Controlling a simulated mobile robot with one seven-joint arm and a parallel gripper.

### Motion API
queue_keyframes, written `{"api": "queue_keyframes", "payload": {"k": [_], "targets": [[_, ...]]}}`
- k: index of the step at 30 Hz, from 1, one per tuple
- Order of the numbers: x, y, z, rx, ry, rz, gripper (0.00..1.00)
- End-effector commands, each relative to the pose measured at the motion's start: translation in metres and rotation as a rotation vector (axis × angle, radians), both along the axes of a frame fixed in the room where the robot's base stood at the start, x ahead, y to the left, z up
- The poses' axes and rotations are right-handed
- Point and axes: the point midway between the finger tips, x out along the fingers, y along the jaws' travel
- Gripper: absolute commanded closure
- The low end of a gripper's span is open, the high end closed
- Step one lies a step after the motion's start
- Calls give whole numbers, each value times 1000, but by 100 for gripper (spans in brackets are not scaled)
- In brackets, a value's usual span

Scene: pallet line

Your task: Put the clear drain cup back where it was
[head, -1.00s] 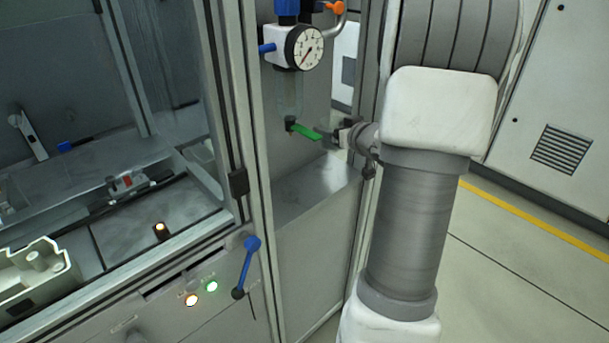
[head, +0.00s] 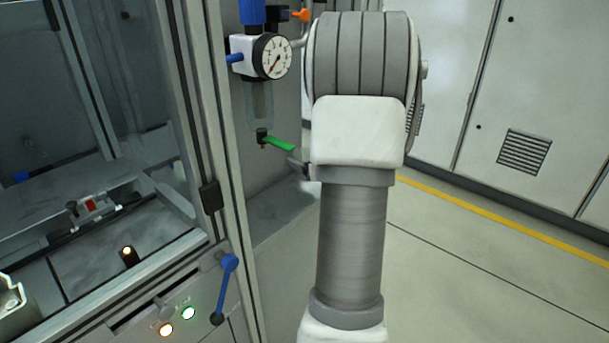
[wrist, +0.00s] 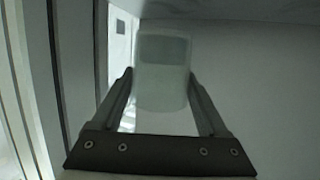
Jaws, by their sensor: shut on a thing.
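The clear drain cup (wrist: 163,88) is pale and translucent in the wrist view. It stands between the two dark fingers of my gripper (wrist: 160,78), which is shut on it. In the head view my gripper and the held cup are mostly hidden behind my arm, to the right of the green lever. The filter unit with a round gauge (head: 272,56) hangs on the grey panel at upper centre-left. Its clear bowl (head: 258,102) points down, with a green lever (head: 279,144) below it.
A grey ledge (head: 272,208) lies below the filter unit. A cabinet post (head: 232,160) and a blue-handled lever (head: 225,288) stand to the left. Grey cabinets (head: 535,110) line the back right. Floor on the right is clear.

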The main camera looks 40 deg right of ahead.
Motion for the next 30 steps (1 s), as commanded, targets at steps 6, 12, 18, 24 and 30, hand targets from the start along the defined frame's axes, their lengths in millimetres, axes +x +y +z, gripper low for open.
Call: {"api": "queue_keyframes", "payload": {"k": [6,12,18,24,30], "targets": [[0,0,-33,2,2,1,85],[0,0,-32,0,0,0,85],[0,0,-37,1,1,1,85],[0,0,-35,1,1,1,0],[0,0,-33,1,1,1,0]]}}
